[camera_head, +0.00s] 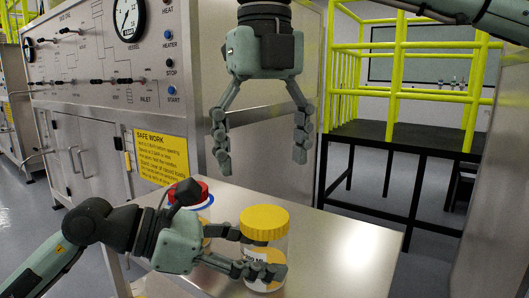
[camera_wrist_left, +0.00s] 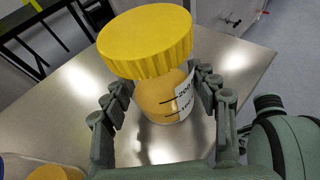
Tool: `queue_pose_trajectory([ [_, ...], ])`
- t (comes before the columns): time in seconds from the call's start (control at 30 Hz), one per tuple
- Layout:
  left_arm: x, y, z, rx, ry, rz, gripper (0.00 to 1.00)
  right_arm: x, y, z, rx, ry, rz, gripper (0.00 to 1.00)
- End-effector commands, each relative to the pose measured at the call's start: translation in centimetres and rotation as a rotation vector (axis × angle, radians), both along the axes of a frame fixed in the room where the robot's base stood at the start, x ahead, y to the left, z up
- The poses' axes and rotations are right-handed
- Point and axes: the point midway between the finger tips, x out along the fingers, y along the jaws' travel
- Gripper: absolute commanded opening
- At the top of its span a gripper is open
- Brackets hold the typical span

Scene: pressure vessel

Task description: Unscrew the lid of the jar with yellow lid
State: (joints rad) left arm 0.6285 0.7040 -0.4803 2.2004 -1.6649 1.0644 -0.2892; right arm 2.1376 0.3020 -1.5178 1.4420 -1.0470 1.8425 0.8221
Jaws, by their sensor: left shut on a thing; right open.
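The jar with yellow lid (camera_head: 265,222) stands upright on a metal table, its clear body carrying a white label. The lid sits on top of the jar; I cannot tell how tight it is. My left gripper (camera_head: 264,254) is shut on the jar body, below the lid, with one finger on each side. In the left wrist view the yellow lid (camera_wrist_left: 147,40) is above the fingers, and the jar body (camera_wrist_left: 158,97) is between them. My right gripper (camera_head: 262,160) is open and empty, pointing down above the lid and apart from it.
A jar with a red lid (camera_head: 190,191) stands behind my left gripper, partly hidden. The metal table (camera_head: 345,250) is clear to the right of the yellow-lidded jar. A control panel with gauges (camera_head: 130,50) stands at the left. Yellow railings (camera_head: 398,80) are at the back right.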

Motion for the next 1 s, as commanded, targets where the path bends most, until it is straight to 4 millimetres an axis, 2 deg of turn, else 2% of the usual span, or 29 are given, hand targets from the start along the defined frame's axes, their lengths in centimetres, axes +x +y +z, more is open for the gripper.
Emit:
queue_pose_trajectory([
  [0.2,0.0,0.0,-0.1,0.001,0.002,-0.001,0.00,0.0,0.0,0.0,-0.001,-0.001,-0.528,0.81],
  [0.4,0.0,0.0,-0.1,0.001,0.002,-0.001,0.00,0.0,0.0,0.0,0.000,0.000,-0.863,0.81],
  [0.53,0.0,0.0,-0.1,0.001,0.002,-0.001,0.00,0.0,0.0,-0.1,0.000,0.000,-0.967,0.81],
  [0.67,0.0,0.0,-0.1,0.001,0.002,-0.001,0.00,0.0,0.0,-0.8,0.000,0.001,-0.998,0.81],
  [1.0,0.0,0.0,-0.1,0.001,0.002,-0.001,0.00,0.0,-0.1,-5.9,-0.001,0.001,-0.995,0.81],
])
